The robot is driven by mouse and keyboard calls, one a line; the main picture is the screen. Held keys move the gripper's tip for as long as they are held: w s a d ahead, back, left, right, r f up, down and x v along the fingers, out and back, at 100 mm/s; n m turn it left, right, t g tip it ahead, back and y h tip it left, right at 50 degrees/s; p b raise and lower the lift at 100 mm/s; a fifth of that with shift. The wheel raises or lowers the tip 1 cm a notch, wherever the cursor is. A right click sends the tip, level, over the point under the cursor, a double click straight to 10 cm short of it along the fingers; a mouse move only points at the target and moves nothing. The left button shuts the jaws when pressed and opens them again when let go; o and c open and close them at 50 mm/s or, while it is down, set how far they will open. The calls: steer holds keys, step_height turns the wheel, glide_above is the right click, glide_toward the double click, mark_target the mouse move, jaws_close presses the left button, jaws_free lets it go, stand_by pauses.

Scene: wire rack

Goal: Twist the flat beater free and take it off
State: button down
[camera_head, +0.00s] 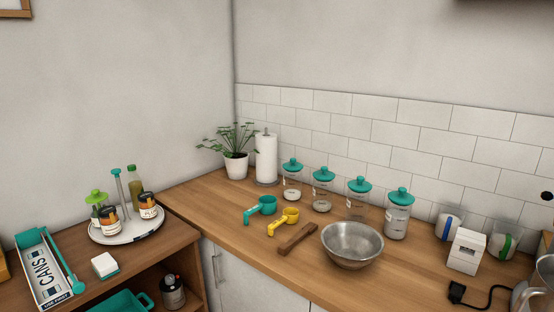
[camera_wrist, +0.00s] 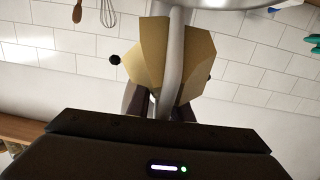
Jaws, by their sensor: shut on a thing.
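In the wrist view, my gripper (camera_wrist: 172,62) has its two yellow-gold fingers closed on either side of a smooth grey metal piece, which I take to be the flat beater (camera_wrist: 174,45). The piece runs up between the fingers towards a pale grey rounded surface (camera_wrist: 215,4) at the top edge, perhaps part of the mixer. The join between them is not clear. The fingers hide much of the beater. The head view does not show my gripper or the beater; only a metal bowl edge (camera_head: 523,296) shows at its lower right.
On the wooden counter stand a steel bowl (camera_head: 352,246), teal-lidded jars (camera_head: 398,216), a white block-shaped item (camera_head: 466,251) and a black plug with its cord (camera_head: 458,291). A whisk (camera_wrist: 107,12) and a wooden spoon (camera_wrist: 77,12) show by the tiled wall in the wrist view.

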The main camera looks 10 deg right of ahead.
steer(key=shift+s+a+f, duration=0.7)
steer(key=shift+s+f, duration=0.05)
steer(key=shift+f, duration=0.1)
steer(key=shift+s+a+f, duration=0.7)
steer(key=shift+f, duration=0.15)
stand_by(3.1)
steer(key=a, duration=0.1)
steer(key=s+a, duration=0.2)
steer(key=a, duration=0.1)
steer(key=shift+r, duration=0.25)
stand_by(0.6)
steer(key=shift+s, duration=0.1)
